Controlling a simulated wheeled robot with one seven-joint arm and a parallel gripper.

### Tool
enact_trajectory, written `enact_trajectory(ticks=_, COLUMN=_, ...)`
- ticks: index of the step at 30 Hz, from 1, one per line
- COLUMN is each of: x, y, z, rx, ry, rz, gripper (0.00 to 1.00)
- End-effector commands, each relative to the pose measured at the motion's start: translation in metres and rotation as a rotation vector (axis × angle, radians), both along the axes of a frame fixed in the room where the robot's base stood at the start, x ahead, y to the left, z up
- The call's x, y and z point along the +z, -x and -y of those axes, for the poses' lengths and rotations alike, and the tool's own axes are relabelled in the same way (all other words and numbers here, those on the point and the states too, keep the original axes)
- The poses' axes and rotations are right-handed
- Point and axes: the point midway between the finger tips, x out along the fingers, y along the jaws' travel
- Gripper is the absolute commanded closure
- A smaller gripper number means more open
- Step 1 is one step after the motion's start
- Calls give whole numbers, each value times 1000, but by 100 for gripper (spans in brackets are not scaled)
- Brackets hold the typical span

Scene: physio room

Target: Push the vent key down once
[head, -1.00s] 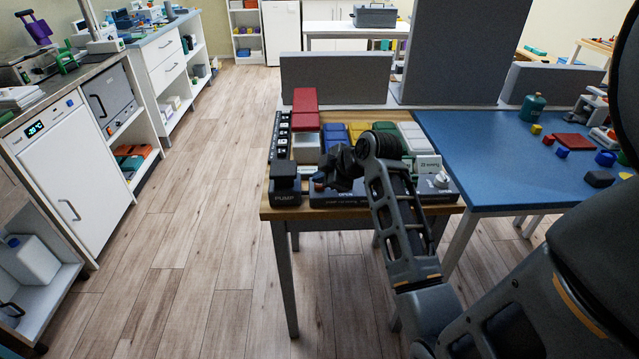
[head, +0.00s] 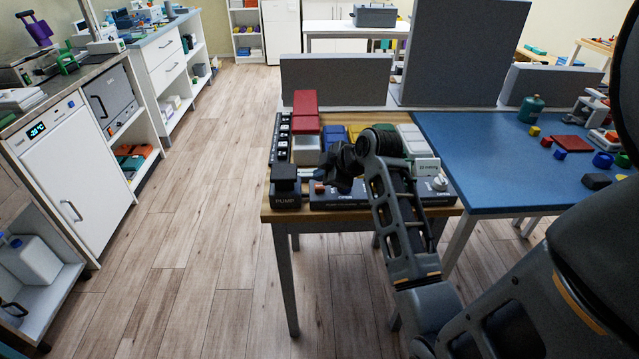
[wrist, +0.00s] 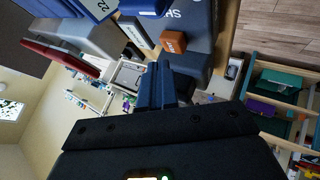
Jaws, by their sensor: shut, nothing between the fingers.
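A small orange-brown key with white lettering (wrist: 173,42) shows in the wrist view, beside a dark housing marked with part of a word. The lettering is too small to read, so I cannot confirm it is the vent key. In the head view an orange-red spot (head: 319,187) shows on the dark panel (head: 345,200) at the table's front. My gripper (head: 326,173) is above and close to that spot, and hides part of the panel. Its fingers (wrist: 156,85) are together and empty in the wrist view. I cannot tell whether they touch anything.
A black PUMP block (head: 286,190) stands left of the panel. A white knob (head: 439,184) is at its right end. Red boxes (head: 306,112), blue boxes (head: 334,135) and a grey box (head: 306,150) stand behind. A blue table (head: 480,150) adjoins on the right.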

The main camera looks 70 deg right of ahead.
Motion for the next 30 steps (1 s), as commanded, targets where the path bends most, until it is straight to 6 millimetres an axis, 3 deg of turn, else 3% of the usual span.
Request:
enact_trajectory(ticks=8, x=3, y=0, z=0, rx=-1, ry=1, rz=0, gripper=100)
enact_trajectory(ticks=24, x=50, y=0, z=0, rx=1, ry=1, rz=1, gripper=100)
enact_trajectory(ticks=30, x=50, y=0, z=0, rx=-1, ry=1, rz=0, gripper=100)
